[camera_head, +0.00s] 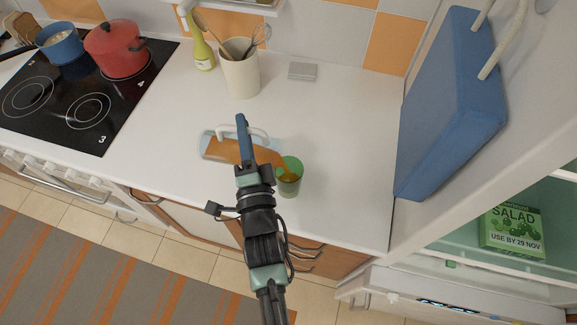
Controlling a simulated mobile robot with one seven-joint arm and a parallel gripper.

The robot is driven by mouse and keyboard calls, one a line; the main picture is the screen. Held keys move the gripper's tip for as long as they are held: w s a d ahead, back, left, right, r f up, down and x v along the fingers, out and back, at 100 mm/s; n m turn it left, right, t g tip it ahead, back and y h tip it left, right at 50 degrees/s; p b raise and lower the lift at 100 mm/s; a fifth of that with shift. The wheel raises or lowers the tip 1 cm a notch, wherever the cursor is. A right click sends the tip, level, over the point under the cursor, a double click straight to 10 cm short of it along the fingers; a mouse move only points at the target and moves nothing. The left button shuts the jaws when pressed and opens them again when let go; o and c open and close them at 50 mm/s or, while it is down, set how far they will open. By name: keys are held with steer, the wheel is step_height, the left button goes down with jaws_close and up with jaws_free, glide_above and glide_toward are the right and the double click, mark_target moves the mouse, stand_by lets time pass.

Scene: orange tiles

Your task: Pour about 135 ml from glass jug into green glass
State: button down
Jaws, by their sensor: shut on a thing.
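The glass jug (218,148) holds orange-brown liquid and lies tilted far over, its mouth end towards the green glass. My gripper (241,122) is shut on the jug, near its pale handle, and partly covers it. The green glass (290,184) stands upright on the white counter, right of my gripper. Orange liquid shows at the jug's mouth end and at the green glass's rim. How much is in the glass is hard to tell.
A cream utensil holder (241,78), a yellow-green bottle (203,52) and a small grey box (302,71) stand behind. A black hob (62,110) with a red pot (116,52) is left. The counter right of the glass is clear.

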mark_target(223, 130)
steer(key=shift+d+m+b, duration=0.3)
steer(key=shift+m, duration=0.1)
stand_by(1.0)
steer(key=shift+a+r+n+p, duration=0.4)
steer(key=shift+r+p, duration=0.2)
steer(key=shift+p, duration=0.2)
steer(key=shift+w+a+f+n+b, duration=0.25)
steer(key=shift+a+f+n+b, duration=0.35)
steer(key=shift+f+n+b, duration=0.15)
steer(key=shift+a+g+y, duration=0.3)
steer(key=shift+a+g, duration=0.1)
steer(key=shift+a, duration=0.1)
steer(key=a+n+b, duration=0.1)
steer(key=b, duration=0.1)
steer(key=shift+w+f+b, duration=0.15)
steer(key=shift+f+b, duration=0.2)
steer(key=shift+f, duration=0.05)
steer(key=shift+w+a+f+n+g, duration=0.1)
steer(key=shift+a+f+n+g, duration=0.1)
steer(key=shift+a+n+g, duration=0.3)
steer(key=shift+d+f, duration=0.1)
